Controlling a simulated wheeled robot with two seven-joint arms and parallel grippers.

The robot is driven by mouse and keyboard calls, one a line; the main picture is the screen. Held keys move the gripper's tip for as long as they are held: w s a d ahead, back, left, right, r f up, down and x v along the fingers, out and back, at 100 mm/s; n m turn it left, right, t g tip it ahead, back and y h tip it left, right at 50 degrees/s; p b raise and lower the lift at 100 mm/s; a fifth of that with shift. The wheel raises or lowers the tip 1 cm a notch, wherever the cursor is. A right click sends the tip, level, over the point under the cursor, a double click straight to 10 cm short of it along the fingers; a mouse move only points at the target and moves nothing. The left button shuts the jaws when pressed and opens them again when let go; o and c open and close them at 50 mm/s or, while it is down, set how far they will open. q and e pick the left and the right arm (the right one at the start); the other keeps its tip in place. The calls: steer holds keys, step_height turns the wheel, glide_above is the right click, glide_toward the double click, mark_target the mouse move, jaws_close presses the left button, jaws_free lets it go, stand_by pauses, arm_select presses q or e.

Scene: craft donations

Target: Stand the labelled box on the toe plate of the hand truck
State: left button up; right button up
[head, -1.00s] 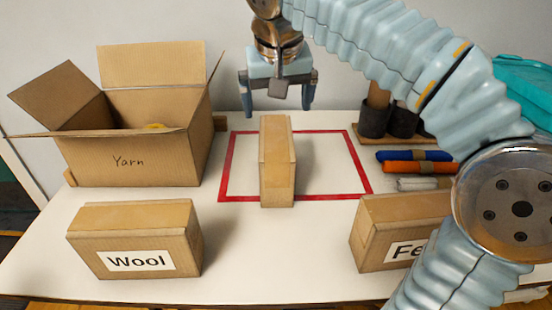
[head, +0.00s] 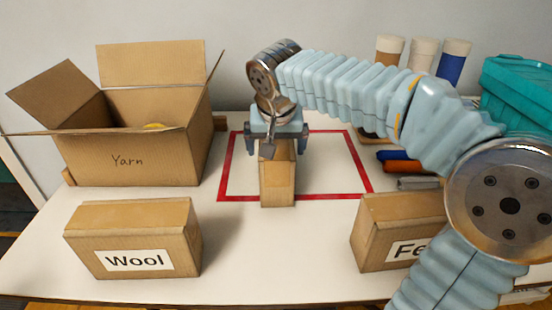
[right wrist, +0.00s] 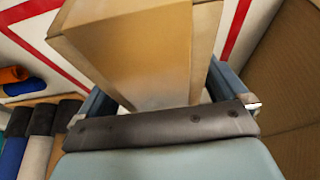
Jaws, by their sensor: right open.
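A narrow plain cardboard box (head: 278,186) stands upright inside the red tape outline on the white table. No label shows on its visible sides. My right gripper (head: 277,151) is over its top, pointing down and open, with one finger on each side of it. In the right wrist view the box (right wrist: 140,45) stands between the spread fingers; I cannot tell whether they touch it. Two other boxes carry labels: one reading "Wool" (head: 135,240) at front left, and one reading "Fe…" (head: 390,235) at front right, partly hidden by my right arm. No hand truck is in view.
An open carton marked "Yarn" (head: 130,165) stands at back left, flaps spread. Rolls in blue and orange (head: 400,165) lie at right behind my arm. A teal crate (head: 520,95) is at back right. The red outline (head: 355,165) has free room right of the plain box.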

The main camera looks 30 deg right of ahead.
steer(key=shift+w+d+f, duration=0.1)
steer(key=shift+w+f, duration=0.1)
steer(key=shift+f, duration=0.25)
steer(key=shift+c, duration=0.3)
steer(key=shift+r, duration=0.1)
steer(key=c, duration=1.3)
